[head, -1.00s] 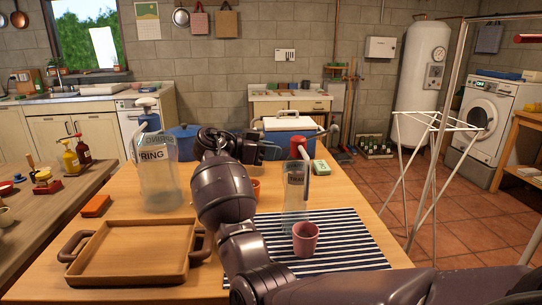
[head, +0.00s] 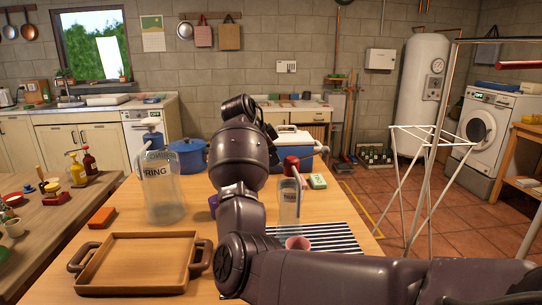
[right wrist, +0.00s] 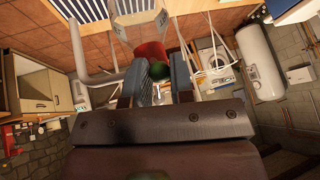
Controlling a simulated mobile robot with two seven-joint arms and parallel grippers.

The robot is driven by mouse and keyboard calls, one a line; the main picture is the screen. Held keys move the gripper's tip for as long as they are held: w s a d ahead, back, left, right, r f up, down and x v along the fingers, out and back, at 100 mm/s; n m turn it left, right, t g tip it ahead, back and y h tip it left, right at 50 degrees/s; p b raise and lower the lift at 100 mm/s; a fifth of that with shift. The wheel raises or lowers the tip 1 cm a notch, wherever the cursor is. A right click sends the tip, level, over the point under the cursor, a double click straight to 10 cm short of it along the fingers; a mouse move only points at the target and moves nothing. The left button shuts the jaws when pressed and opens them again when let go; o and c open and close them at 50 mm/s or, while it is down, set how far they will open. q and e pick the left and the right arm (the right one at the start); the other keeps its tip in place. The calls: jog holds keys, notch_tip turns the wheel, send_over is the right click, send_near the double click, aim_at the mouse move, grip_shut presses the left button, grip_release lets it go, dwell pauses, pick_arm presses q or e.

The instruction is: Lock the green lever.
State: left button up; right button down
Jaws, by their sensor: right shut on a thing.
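A clear bottle with a red top (head: 291,165) stands right of my arm. My left gripper is not in view.
A clear jug (head: 163,188) with a blue pump and a wooden tray (head: 137,238) are on the left. A blue pot (head: 188,155) and a cooler (head: 296,135) stand farther back.

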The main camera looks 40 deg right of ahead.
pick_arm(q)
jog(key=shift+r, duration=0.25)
pick_arm(e)
jog(key=shift+r, duration=0.2)
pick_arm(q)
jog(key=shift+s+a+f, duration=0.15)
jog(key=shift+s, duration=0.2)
pick_arm(e)
jog(key=shift+d+f, duration=0.1)
jog(key=c, duration=1)
grip_release()
jog(key=shift+a+r, duration=0.25)
jog(key=shift+r, duration=0.25)
pick_arm(q)
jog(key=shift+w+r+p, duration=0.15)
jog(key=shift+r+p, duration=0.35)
jog(key=shift+p, duration=0.25)
pick_arm(e)
jog(key=shift+v, duration=4.85)
jog(key=shift+s+d+r, duration=0.1)
jog(key=shift+s, duration=0.1)
